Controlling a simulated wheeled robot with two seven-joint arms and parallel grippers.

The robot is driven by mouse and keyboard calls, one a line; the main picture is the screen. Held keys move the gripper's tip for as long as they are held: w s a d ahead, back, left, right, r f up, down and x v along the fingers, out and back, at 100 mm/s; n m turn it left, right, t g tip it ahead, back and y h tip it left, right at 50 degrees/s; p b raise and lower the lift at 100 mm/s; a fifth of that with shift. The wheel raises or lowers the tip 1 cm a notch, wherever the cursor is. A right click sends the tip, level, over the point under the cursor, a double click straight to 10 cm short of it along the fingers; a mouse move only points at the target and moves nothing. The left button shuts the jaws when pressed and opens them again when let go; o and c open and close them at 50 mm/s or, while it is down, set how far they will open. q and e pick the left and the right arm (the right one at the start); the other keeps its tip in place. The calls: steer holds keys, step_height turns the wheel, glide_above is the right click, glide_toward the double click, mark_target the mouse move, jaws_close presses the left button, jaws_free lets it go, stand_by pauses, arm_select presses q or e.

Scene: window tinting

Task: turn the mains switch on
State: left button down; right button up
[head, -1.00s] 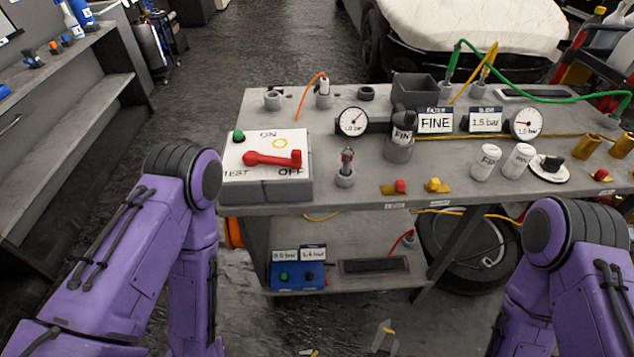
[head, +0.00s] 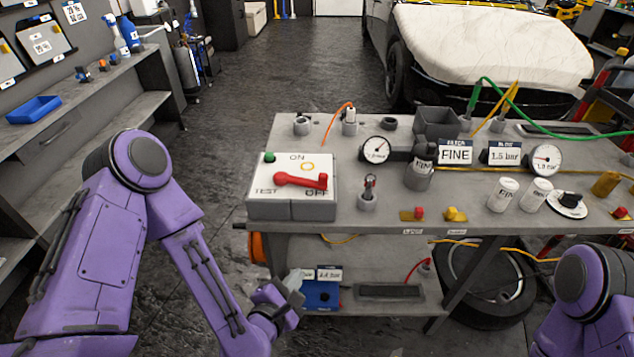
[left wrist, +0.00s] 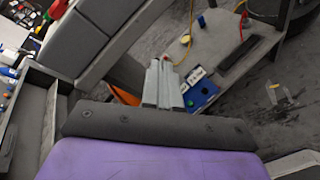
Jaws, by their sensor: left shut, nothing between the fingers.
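The mains switch (head: 293,186) is a grey box with a white face at the left end of the bench. Its face reads ON at the top, TEST at lower left and OFF at lower right. My left gripper (head: 294,285) is below and in front of the bench top, apart from the switch. In the left wrist view its fingers (left wrist: 163,85) are together and empty. My right gripper is out of view.
The bench (head: 390,222) carries gauges, white canisters and small knobs right of the switch. A blue box (head: 320,295) sits on the lower shelf behind my left gripper.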

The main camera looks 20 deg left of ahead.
arm_select(q)
steer(key=w+r+n+t+y, duration=0.1)
steer(key=w+r+n+t, duration=0.2)
steer(key=r+n, duration=0.7)
steer(key=shift+w+r+t, duration=0.35)
steer(key=shift+r+t, duration=0.15)
steer(key=shift+r, duration=0.25)
steer(key=shift+a, duration=0.1)
steer(key=b, duration=1.4)
glide_toward(320, 180)
steer(key=w+p, duration=0.1)
steer(key=w, duration=0.2)
steer(key=w+p, duration=0.1)
steer(key=w, duration=0.1)
steer(key=shift+w+r, duration=0.2)
steer(key=shift+w, duration=0.2)
steer(key=shift+w+f, duration=0.15)
steer(key=shift+w, duration=0.4)
